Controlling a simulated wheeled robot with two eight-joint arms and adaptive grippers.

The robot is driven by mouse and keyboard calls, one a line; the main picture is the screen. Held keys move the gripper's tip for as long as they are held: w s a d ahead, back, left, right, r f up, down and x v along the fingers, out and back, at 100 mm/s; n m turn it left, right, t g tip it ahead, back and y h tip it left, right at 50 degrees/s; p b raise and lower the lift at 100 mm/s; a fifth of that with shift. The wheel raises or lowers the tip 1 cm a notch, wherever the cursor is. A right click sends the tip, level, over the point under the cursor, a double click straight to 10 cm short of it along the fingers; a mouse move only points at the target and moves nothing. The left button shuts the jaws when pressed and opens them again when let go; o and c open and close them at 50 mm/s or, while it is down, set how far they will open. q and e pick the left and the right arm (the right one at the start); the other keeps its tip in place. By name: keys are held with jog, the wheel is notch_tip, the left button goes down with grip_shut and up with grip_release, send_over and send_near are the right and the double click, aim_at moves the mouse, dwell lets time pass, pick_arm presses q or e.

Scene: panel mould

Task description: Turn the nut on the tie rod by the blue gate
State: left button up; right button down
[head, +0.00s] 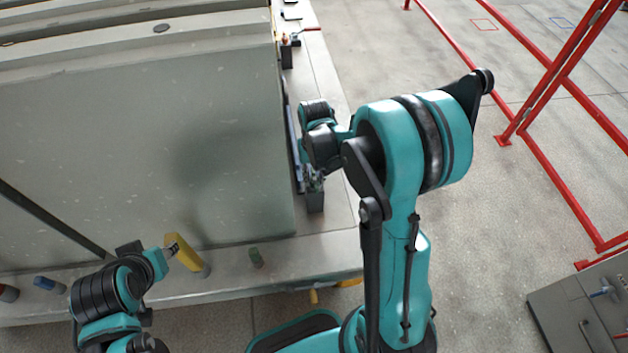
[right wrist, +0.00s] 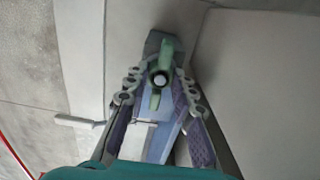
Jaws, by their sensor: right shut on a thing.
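The nut (right wrist: 165,52) is green with two wings and sits on the pale round end of the tie rod (right wrist: 160,79). My right gripper (right wrist: 159,82) is shut on the nut, one finger on each side of it. In the head view my right gripper (head: 314,178) is at the right end of the grey panel mould, and the nut is too small to make out. The blue gate (right wrist: 163,142) lies close below the nut in the right wrist view. My left gripper (head: 171,249) is at the lower left, close to a yellow post; its jaw opening is unclear.
The grey mould wall (head: 130,140) fills the left. The yellow post (head: 186,255), a green peg (head: 256,258) and a blue peg (head: 48,285) stand on the front ledge. A red frame (head: 548,95) and a grey cart (head: 575,315) stand right. Open floor lies between.

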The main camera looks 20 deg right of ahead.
jog(key=shift+m+b, duration=0.35)
jog(key=shift+m, duration=1.35)
jog(key=shift+m, duration=0.8)
jog(key=shift+m+b, duration=0.3)
jog(key=shift+m, duration=0.6)
jog(key=shift+m+b, duration=0.3)
jog(key=shift+m, duration=1.4)
